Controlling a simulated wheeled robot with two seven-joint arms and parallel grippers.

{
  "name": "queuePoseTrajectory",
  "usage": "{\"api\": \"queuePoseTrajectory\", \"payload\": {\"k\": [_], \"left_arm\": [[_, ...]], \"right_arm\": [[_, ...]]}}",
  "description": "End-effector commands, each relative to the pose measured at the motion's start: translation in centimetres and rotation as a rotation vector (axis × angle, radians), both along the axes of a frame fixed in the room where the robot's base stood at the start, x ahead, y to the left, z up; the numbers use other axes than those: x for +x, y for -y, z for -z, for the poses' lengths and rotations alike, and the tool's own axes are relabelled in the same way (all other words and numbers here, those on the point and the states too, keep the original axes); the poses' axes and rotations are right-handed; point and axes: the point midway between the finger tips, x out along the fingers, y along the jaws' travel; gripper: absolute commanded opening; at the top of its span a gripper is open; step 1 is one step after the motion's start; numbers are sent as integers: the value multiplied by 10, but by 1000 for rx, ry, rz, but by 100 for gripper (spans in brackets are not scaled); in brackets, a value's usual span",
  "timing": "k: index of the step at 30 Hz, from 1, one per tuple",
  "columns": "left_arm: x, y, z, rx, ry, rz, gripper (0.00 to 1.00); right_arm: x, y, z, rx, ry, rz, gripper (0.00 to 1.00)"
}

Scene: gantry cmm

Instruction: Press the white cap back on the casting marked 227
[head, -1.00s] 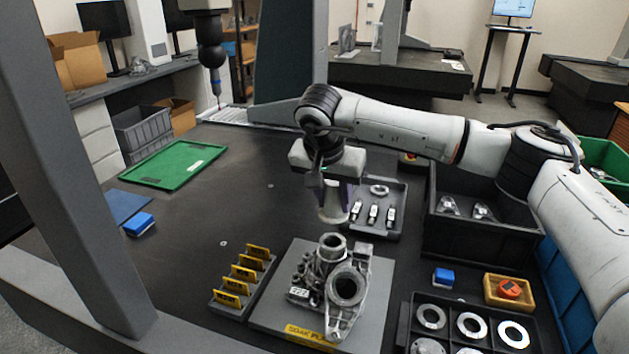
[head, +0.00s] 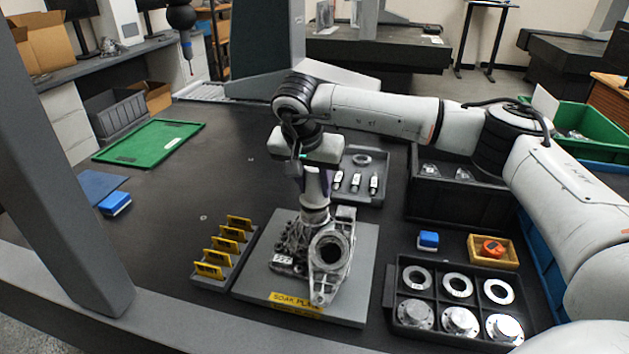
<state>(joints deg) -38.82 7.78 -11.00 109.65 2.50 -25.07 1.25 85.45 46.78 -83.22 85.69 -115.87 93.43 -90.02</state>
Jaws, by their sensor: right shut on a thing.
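The grey metal casting (head: 328,268) sits on the soak plate (head: 350,298); a white label on its left side seems to read 227. My right gripper (head: 315,200) points down at the casting's back boss and is shut on the white cap (head: 315,214). Only the lower part of the cap shows below the fingers. The cap is at the boss's mouth, which it hides; I cannot tell whether it is seated. The large front bore is open. My left gripper is not in view.
A rack of yellow tags (head: 223,262) stands left of the plate. A black tray of metal rings and discs (head: 392,318) lies front right. A grey tray (head: 373,188) with small parts is behind the casting. A gantry column (head: 75,170) stands left. The table's middle left is clear.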

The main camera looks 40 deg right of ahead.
Motion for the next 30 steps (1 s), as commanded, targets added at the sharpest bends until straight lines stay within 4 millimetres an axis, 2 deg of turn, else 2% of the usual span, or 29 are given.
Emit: {"api": "queuePoseTrajectory", "payload": {"k": [30], "left_arm": [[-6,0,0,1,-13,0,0]], "right_arm": [[-1,-2,-1,-1,1,0,10]]}}
